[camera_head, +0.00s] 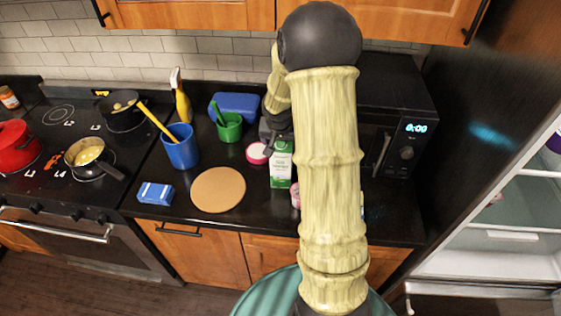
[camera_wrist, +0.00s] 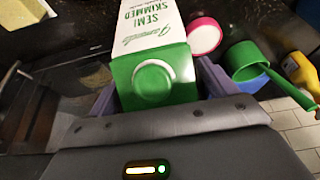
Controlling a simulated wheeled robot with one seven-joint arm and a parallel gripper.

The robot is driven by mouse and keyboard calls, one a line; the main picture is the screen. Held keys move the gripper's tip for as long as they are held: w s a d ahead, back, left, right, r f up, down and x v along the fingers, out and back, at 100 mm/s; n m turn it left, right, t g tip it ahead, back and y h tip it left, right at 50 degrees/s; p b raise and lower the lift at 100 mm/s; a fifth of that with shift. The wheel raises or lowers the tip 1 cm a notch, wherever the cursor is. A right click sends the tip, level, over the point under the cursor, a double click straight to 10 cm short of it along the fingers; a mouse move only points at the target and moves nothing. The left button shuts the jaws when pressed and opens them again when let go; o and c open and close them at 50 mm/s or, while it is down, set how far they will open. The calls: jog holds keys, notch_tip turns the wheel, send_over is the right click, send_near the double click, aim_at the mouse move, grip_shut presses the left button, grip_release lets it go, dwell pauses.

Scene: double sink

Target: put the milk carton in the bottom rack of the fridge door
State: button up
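The milk carton (camera_head: 281,168) is white and green and appears to stand upright on the black counter, just left of my arm. In the wrist view the carton (camera_wrist: 153,60) shows its green top with a round cap and its "semi skimmed" face. My gripper (camera_wrist: 160,100) is at the carton's top, with one finger on each side. The fingers lie close to its sides; I cannot tell whether they press on it. In the head view my arm largely hides the gripper. The fridge (camera_head: 500,215) stands open at the right edge, showing shelves. I cannot make out the door's bottom rack.
A pink-rimmed lid (camera_head: 257,152), green cup (camera_head: 230,127), blue utensil cup (camera_head: 180,147), round board (camera_head: 218,190) and blue packet (camera_head: 156,193) sit left of the carton. A microwave (camera_head: 395,125) is behind right. Upper cabinets (camera_head: 190,13) hang above.

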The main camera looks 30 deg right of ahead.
grip_shut()
jog(key=shift+r, duration=0.15)
notch_tip(320, 180, up, 7)
jog(key=shift+s+a+f+b, duration=0.1)
jog(key=shift+b, duration=0.55)
jog(key=s+a+b, duration=0.7)
jog(key=s+a, duration=0.4)
jog(key=s, duration=0.5)
jog(key=shift+s, duration=0.15)
